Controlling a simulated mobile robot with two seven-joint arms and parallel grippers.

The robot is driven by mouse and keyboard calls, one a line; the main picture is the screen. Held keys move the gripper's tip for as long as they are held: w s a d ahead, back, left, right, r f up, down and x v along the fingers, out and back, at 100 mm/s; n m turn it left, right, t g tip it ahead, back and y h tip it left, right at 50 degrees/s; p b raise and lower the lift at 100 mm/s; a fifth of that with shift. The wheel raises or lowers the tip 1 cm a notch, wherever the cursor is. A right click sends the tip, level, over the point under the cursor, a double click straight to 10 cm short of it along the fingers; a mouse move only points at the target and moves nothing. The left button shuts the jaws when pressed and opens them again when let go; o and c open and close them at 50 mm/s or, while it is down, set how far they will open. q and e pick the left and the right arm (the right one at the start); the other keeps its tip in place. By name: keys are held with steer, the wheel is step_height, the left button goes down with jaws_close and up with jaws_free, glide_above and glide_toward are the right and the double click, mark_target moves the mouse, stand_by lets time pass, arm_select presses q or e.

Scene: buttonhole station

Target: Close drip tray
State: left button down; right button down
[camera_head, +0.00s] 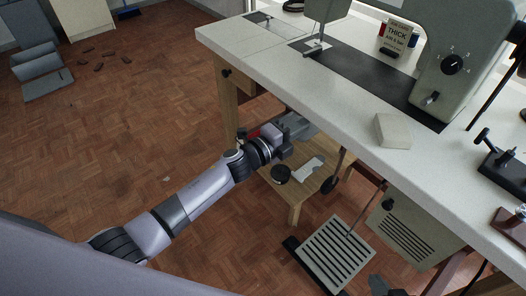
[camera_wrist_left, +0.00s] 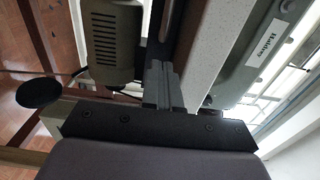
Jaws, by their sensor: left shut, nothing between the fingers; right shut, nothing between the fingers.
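The tray cannot be made out in that view.
The white tabletop (camera_head: 345,110) overhangs my left gripper. A low wooden stand (camera_head: 300,196) with a black round item (camera_head: 281,174) is below it. The parquet floor at left is mostly open.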

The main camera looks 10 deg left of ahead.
arm_select(q)
steer(key=s+a+f+n+g+y+p, duration=0.1)
steer(key=s+a+f+n+y, duration=0.3)
steer(key=s+n, duration=0.5)
steer(key=s+a+f+n+g+y, duration=0.25)
steer(key=s+a+n, duration=0.4)
steer(key=s, duration=0.45)
steer(key=s+a+f+n+g+y+p, duration=0.15)
steer(key=s+a+f+n, duration=0.3)
steer(key=s+n, duration=0.45)
step_height(320, 180, up, 11)
steer(key=s+a+m+t+p, duration=0.1)
steer(key=p, duration=1.1)
steer(key=shift+a+y, duration=0.25)
steer(key=shift+y, duration=0.15)
steer(key=shift+f, duration=0.1)
